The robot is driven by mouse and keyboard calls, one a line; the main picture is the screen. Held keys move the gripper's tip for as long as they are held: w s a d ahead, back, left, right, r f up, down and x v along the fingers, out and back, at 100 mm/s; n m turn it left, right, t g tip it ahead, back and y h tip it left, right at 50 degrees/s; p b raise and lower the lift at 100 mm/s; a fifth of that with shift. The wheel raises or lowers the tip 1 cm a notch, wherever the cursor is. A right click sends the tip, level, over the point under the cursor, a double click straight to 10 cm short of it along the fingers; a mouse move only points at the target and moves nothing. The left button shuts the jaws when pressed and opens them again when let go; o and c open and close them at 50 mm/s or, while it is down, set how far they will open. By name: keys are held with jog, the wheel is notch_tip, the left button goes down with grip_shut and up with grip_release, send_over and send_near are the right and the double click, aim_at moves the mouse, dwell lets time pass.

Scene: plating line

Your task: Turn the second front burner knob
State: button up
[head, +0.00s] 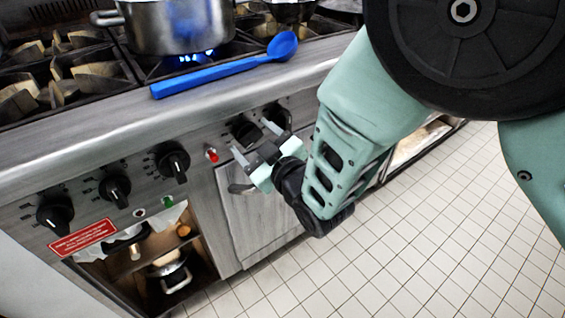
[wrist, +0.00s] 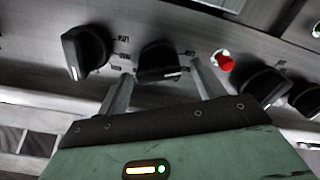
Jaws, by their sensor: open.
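Black burner knobs line the stove's front panel. In the head view, three are at the left: the first (head: 55,215), the second from the left (head: 114,190) and the third (head: 172,163). Two more, a nearer one (head: 245,130) and a farther one (head: 277,115), sit right of a red light (head: 211,155). My gripper (head: 251,137) is open and empty in front of the nearer of these two. In the wrist view, which looks upside down, that knob (wrist: 158,60) shows between my fingertips (wrist: 161,70). Contact cannot be told.
A steel pot (head: 178,25) stands over a lit blue flame. A blue spoon (head: 225,76) lies along the stove's front edge. Below are a red label (head: 82,237), an open shelf with a pot (head: 170,277) and a closed door (head: 262,220). The tiled floor (head: 400,240) is clear.

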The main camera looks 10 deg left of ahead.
jog(key=v, duration=1.6)
jog(key=s+d+r+m+g+h, duration=0.2)
jog(key=s+d+m+g+h, duration=0.3)
jog(key=d, duration=0.4)
jog(key=s+d+r+m+g+h, duration=0.2)
jog(key=s+d+g+h, duration=0.4)
jog(key=d+h, duration=0.25)
notch_tip(320, 180, up, 20)
jog(key=d+p, duration=0.1)
jog(key=p, duration=1.8)
jog(key=shift+s+d+f+g, duration=0.25)
jog(key=shift+s+d+g, duration=0.05)
jog(key=shift+s, duration=0.05)
